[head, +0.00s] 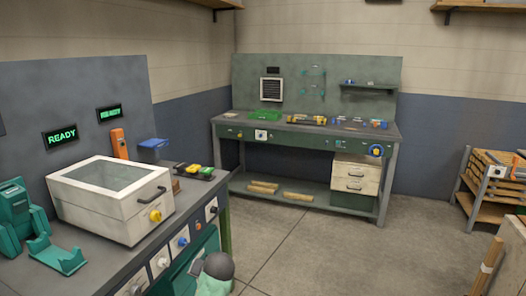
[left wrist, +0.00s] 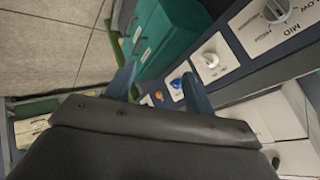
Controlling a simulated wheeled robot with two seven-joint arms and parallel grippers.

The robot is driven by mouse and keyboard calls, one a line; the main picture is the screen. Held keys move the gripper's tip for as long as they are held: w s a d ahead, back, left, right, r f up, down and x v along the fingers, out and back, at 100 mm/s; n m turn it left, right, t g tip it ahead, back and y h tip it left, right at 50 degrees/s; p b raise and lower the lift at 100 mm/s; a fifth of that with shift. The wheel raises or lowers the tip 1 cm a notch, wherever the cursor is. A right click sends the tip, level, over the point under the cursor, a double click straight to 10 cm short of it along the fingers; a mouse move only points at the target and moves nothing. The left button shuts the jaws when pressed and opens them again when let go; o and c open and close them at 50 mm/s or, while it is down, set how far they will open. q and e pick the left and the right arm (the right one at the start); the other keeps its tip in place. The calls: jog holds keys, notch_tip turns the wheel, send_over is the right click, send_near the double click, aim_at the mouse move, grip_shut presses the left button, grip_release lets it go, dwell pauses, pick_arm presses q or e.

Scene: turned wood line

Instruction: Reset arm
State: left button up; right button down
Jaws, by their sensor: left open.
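My left gripper (left wrist: 158,88) shows in the left wrist view, with its two dark blue fingers spread apart and nothing between them. Beyond the fingers are the control panel (left wrist: 240,55) of the near bench, with its white, blue and orange knobs, and a green cabinet front (left wrist: 170,40). In the head view, a grey rounded part and a pale green part at the bottom middle appear to be my own arm, close to the near bench's front edge; the fingers cannot be made out there. My right gripper is in neither view.
The near bench carries a white lidded box (head: 110,200) with a yellow knob, a green machine (head: 25,220) and a small tray (head: 195,171). A green workbench (head: 300,130) stands at the back. A wooden rack (head: 490,185) is at the right. The floor (head: 300,250) between is clear.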

pick_arm(q)
jog(key=s+d+f+h, duration=0.1)
jog(key=s+d+h, duration=0.2)
jog(key=s, duration=0.9)
jog(key=s+d+f+h, duration=0.2)
jog(key=s+d+h, duration=0.2)
jog(key=s, duration=0.8)
jog(key=s+f+g, duration=0.2)
jog(key=s+f, duration=0.3)
jog(key=s, duration=0.6)
jog(key=s+a+f+g, duration=0.1)
jog(key=s+f, duration=0.4)
jog(key=s, duration=0.6)
jog(key=shift+a+f+g, duration=0.2)
jog(key=shift+g, duration=0.6)
